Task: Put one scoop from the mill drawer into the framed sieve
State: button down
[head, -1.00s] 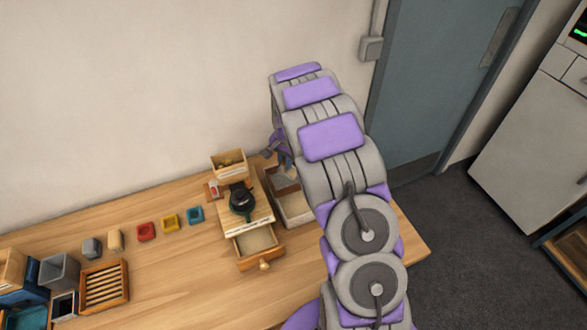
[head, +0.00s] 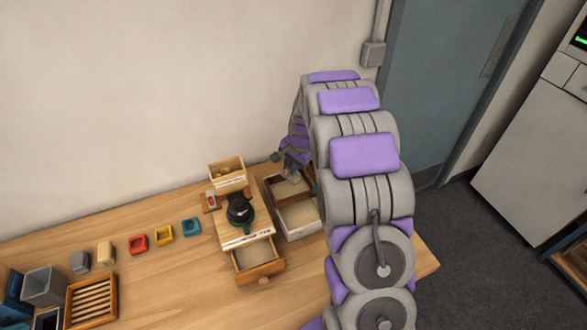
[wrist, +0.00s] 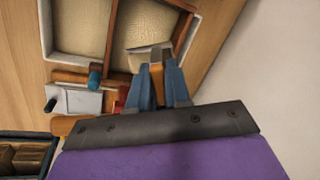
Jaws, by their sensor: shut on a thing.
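My gripper (wrist: 160,90) has blue fingers shut on the orange handle of a scoop (wrist: 148,52). The scoop's metal end is over the framed sieve (wrist: 182,35), a wooden frame that stands at the white tray (wrist: 46,30). Pale meal shows around the metal end; I cannot tell how much lies in the scoop. In the head view my gripper (head: 290,168) is at the back of the framed sieve (head: 310,180), partly hidden by my arm. The mill (head: 240,210) stands left of it, its drawer (head: 270,272) pulled out with pale meal inside.
The wall is close behind the sieve. The front middle of the table is clear.

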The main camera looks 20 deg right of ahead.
jog(key=shift+s+a+f+b, duration=0.1)
jog(key=shift+a+b, duration=0.25)
jog(key=shift+a, duration=0.15)
jog(key=shift+s+a+f+b, duration=0.1)
jog(key=shift+a+b, duration=0.25)
jog(key=shift+a, duration=0.1)
jog(key=shift+t+b, duration=0.3)
jog(key=shift+b, duration=0.1)
jog(key=d+b, duration=0.1)
jog(key=b, duration=0.1)
jog(key=d+t+y+b, duration=0.1)
jog(key=d, duration=0.1)
jog(key=shift+s+b, duration=0.35)
jog(key=shift+s+a+r+t+b, duration=0.1)
jog(key=shift+s+a+t+b, duration=0.05)
jog(key=shift+a+b, duration=0.4)
jog(key=shift+s+a+r+t+b, duration=0.15)
jog(key=shift+a+b, duration=0.15)
jog(key=shift+b, duration=0.3)
jog(key=s+t+y+b, duration=0.1)
jog(key=b, duration=0.1)
jog(key=s+d+t+y+b, duration=0.1)
jog(key=t+b, duration=0.1)
jog(key=b, duration=0.1)
jog(key=shift+d+t, duration=0.25)
jog(key=shift+t, duration=0.05)
jog(key=shift+d+r+p, duration=0.1)
jog(key=shift+d+p, duration=0.1)
jog(key=shift+p, duration=0.2)
